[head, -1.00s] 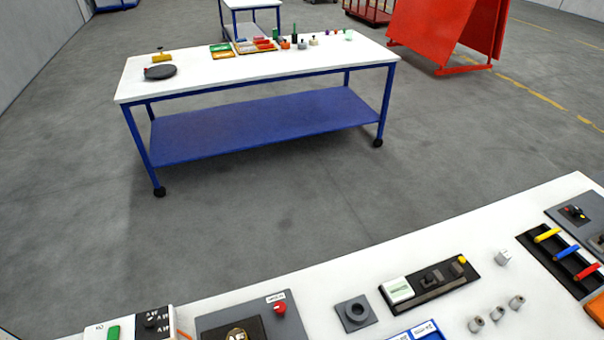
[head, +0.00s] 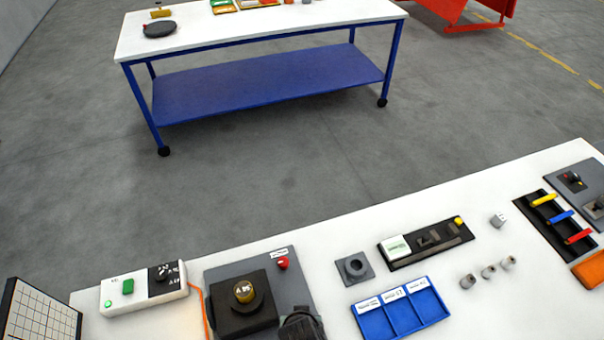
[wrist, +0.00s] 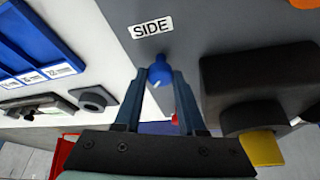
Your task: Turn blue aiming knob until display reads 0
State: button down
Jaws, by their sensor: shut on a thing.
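The blue aiming knob (wrist: 158,70) stands on a grey panel next to a label reading SIDE (wrist: 151,26) in the wrist view. My gripper (wrist: 160,80) has its two fingers on either side of the knob and is shut on it. In the head view, a dark part of my arm (head: 300,325) covers the front right corner of the grey panel (head: 285,290), so the knob is hidden there. The brass-topped dial (head: 244,291) sits on a black block on the same panel. Its marking is too small to read, and I cannot make out a display reading.
A red knob (head: 282,262) stands at the panel's back right. A white box with a green button (head: 128,287) is to the left. A blue divided tray (head: 402,310), a grey ring block (head: 354,267) and several small grey cylinders lie to the right. White bench surface (head: 325,275) separates them.

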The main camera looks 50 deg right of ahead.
jog(key=shift+w, duration=0.1)
dwell(0.4)
jog(key=c, duration=0.5)
grip_release()
jog(key=b+v, duration=0.1)
jog(key=v, duration=1.2)
